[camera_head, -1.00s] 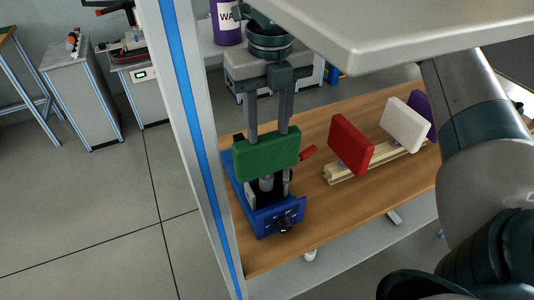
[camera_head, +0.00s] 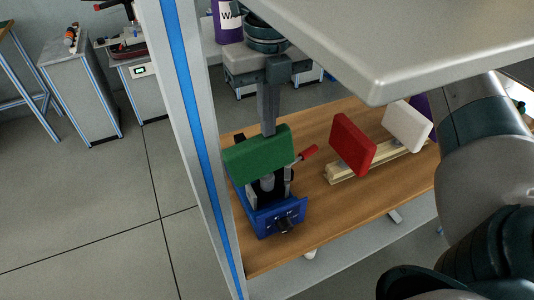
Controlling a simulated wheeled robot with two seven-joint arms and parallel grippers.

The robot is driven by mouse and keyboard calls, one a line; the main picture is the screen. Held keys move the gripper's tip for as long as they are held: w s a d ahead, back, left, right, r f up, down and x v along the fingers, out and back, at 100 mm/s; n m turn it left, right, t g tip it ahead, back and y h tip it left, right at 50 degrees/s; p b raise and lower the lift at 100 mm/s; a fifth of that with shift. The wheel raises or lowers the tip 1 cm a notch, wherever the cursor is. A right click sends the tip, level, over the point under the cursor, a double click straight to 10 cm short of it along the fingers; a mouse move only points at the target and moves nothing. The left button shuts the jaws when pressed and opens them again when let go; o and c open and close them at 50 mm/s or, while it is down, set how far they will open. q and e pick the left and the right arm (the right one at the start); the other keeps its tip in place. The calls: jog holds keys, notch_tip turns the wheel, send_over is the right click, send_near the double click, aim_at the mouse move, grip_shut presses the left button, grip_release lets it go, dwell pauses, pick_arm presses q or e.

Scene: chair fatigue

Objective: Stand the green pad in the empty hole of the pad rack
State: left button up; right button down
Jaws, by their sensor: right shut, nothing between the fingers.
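The green pad (camera_head: 258,155) sits on the blue machine (camera_head: 280,215), over its upright post, with its top edge slanting up to the right. My right gripper (camera_head: 268,130) points down from above with its fingers together and empty, its tips at the pad's top edge. Whether the tips touch the pad or are behind it, I cannot tell. The beige pad rack (camera_head: 345,176) stands to the right, bearing a red pad (camera_head: 351,144), a white pad (camera_head: 407,125) and a purple pad (camera_head: 422,104). A gap shows between red and white; its hole is hidden. My left gripper is not in view.
A red-handled lever (camera_head: 307,153) sticks out beside the green pad. The wooden table (camera_head: 355,205) is clear in front of the rack. A grey panel (camera_head: 400,40) covers the upper right, and a blue-striped post (camera_head: 190,120) stands left of the table.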

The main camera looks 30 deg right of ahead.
jog(key=shift+f, duration=0.2)
jog(key=shift+w+r+p, duration=0.25)
jog(key=shift+r+p, duration=0.2)
jog(key=shift+r, duration=0.45)
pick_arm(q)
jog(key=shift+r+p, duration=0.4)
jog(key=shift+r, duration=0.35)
pick_arm(e)
jog(key=shift+r, duration=1.25)
jog(key=c, duration=2)
grip_release()
jog(key=shift+c, duration=0.2)
